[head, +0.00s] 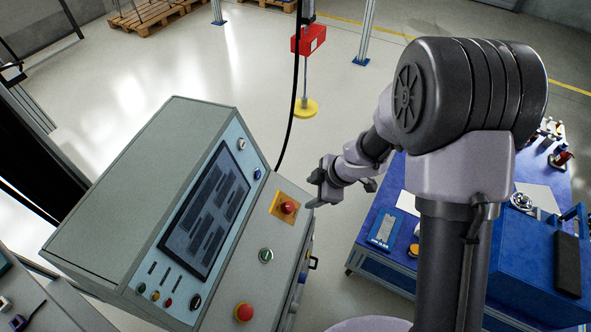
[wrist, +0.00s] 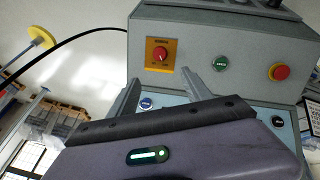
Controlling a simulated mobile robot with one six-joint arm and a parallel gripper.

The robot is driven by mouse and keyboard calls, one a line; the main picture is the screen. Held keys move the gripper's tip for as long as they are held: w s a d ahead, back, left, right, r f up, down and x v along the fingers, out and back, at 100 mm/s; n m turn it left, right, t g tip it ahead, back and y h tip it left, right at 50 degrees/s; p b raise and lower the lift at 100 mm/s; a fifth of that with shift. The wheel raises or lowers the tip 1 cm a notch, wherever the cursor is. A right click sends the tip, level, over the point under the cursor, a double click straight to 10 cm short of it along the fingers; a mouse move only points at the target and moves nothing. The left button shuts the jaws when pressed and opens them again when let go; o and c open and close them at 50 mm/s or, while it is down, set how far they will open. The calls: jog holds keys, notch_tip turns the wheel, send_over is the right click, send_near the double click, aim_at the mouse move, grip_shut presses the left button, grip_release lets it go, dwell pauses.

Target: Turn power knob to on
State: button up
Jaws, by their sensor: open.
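The power knob appears to be the red rotary knob (head: 288,207) on a yellow-orange plate at the right edge of the grey control console. It also shows in the wrist view (wrist: 160,54), with lettering on the plate too small to read. My gripper (head: 317,188) is beside the knob, just right of and above it in the head view. In the wrist view my gripper (wrist: 162,80) has two fingers spread apart with nothing between them, and the knob shows just beyond the fingertips. No contact with the knob shows.
The console (head: 130,185) has a dark screen (head: 205,212), a green button (head: 265,255) and a red mushroom button (head: 244,312) near the knob. A black cable hangs behind the console. A blue table (head: 385,285) with parts stands at right. Open floor lies beyond.

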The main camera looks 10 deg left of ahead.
aim_at(289, 207)
jog(key=b+x, duration=0.8)
jog(key=x, duration=0.9)
jog(key=shift+w+f, duration=0.1)
jog(key=shift+f, duration=0.1)
grip_shut()
jog(key=shift+r, duration=0.15)
